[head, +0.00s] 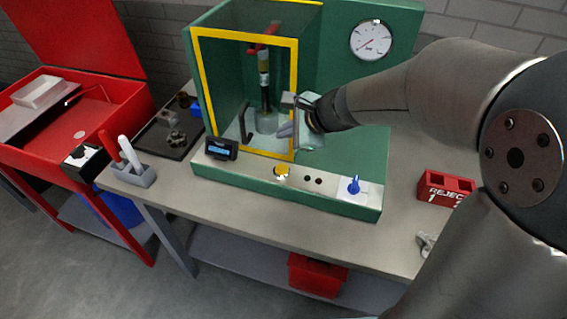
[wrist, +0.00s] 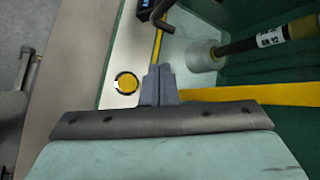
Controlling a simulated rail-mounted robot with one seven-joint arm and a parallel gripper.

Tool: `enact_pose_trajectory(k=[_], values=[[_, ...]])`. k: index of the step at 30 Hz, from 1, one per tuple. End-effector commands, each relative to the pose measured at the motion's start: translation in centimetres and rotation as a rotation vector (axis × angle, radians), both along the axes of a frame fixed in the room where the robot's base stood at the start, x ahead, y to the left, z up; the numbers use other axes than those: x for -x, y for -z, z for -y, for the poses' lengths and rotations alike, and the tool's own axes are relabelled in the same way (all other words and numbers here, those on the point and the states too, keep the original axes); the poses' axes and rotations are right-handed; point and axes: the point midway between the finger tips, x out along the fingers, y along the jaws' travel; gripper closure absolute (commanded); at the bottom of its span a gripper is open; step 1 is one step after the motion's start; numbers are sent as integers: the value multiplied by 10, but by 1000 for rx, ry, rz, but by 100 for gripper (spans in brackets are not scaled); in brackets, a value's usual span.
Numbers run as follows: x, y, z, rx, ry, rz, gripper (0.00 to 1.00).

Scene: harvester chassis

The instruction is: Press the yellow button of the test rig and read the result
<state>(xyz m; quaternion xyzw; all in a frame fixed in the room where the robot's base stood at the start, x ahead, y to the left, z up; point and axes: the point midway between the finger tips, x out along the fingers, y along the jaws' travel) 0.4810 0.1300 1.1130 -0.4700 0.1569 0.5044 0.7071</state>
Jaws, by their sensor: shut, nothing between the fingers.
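The green test rig (head: 245,178) stands on the bench, with a yellow-framed door (head: 297,100) on its chamber. The yellow button (head: 282,173) is on the rig's light front panel, and it also shows in the wrist view (wrist: 126,83), left of my fingertips. My gripper (head: 290,115) is shut and empty, in front of the right side of the door frame, above the button. In the wrist view its fingers (wrist: 159,83) are together, apart from the button. A small display (head: 221,149) on the rig is lit blue; its text is too small to read. A dial gauge (head: 371,40) is at the upper right.
A blue knob (head: 354,185) is right of the button. A cylindrical part (head: 264,85) stands inside the chamber. A red reject box (head: 445,188) sits on the bench at right. Tools in a grey holder (head: 134,172), a dark tray (head: 168,135) and a red cabinet (head: 120,100) are at left.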

Motion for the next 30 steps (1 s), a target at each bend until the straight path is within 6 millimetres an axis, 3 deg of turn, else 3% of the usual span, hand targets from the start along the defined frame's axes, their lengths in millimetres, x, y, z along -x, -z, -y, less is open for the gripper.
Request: enact_pose_trajectory(k=[8, 24, 30], values=[[0, 10, 0, 1, -2, 0, 100], [0, 81, 0, 2, -2, 1, 100], [0, 89, 0, 2, -3, 1, 100]])
